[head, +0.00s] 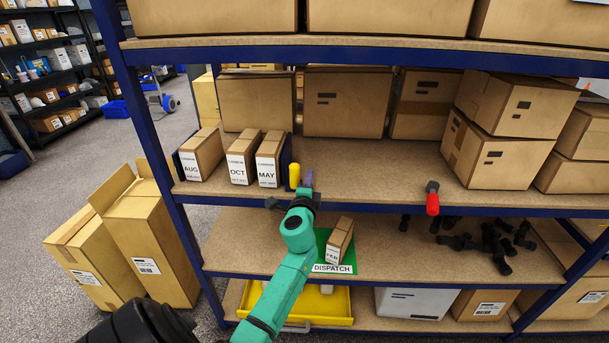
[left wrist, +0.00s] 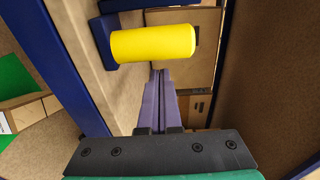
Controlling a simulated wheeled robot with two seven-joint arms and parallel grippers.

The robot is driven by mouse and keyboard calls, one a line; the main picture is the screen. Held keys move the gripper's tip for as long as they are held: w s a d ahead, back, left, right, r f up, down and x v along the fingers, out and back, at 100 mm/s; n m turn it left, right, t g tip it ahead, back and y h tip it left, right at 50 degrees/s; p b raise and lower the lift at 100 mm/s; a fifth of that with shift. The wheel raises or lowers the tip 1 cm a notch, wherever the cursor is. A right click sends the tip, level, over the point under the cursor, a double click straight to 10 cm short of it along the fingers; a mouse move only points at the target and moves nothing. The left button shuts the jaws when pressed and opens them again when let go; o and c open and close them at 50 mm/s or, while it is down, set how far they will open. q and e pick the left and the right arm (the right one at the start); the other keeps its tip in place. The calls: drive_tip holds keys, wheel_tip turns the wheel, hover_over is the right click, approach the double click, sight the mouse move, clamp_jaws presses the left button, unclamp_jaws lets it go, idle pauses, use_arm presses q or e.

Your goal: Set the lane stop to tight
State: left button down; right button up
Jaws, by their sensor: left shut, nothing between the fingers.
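A yellow handle (head: 294,175) stands at the front edge of the middle shelf, just right of the box row and its dark blue side plate; I take it for the lane stop's handle. In the left wrist view the yellow handle (left wrist: 153,43) lies across the upper middle. My left gripper (head: 309,177) is just right of it, its purple fingers shut and empty. In the left wrist view the fingers (left wrist: 158,78) end just below the handle; I cannot tell whether they touch it. No tight marking is readable. My right gripper is not in view.
Cartons labelled AUG (head: 200,155), OCT (head: 241,158) and MAY (head: 270,160) stand left of the handle. A red handle (head: 432,203) is farther right on the shelf edge. Below are a small carton (head: 340,240) on a green DISPATCH mat (head: 322,238) and several black parts (head: 495,240).

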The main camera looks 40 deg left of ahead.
sight(290, 189)
use_arm(q)
drive_tip(key=shift+s+a+r, duration=0.1)
drive_tip(key=shift+s+a, duration=0.15)
drive_tip(key=shift+s, duration=0.2)
drive_tip(key=shift+s+a+r, duration=0.1)
drive_tip(key=shift+s+a, duration=0.1)
drive_tip(key=shift+s, duration=0.2)
drive_tip(key=shift+w, duration=0.1)
drive_tip(key=shift+f, duration=0.1)
drive_tip(key=shift+s+a, duration=0.65)
drive_tip(key=shift+a, duration=0.25)
drive_tip(key=shift+s+a, duration=0.65)
drive_tip(key=shift+a, duration=0.2)
drive_tip(key=shift+w, duration=0.1)
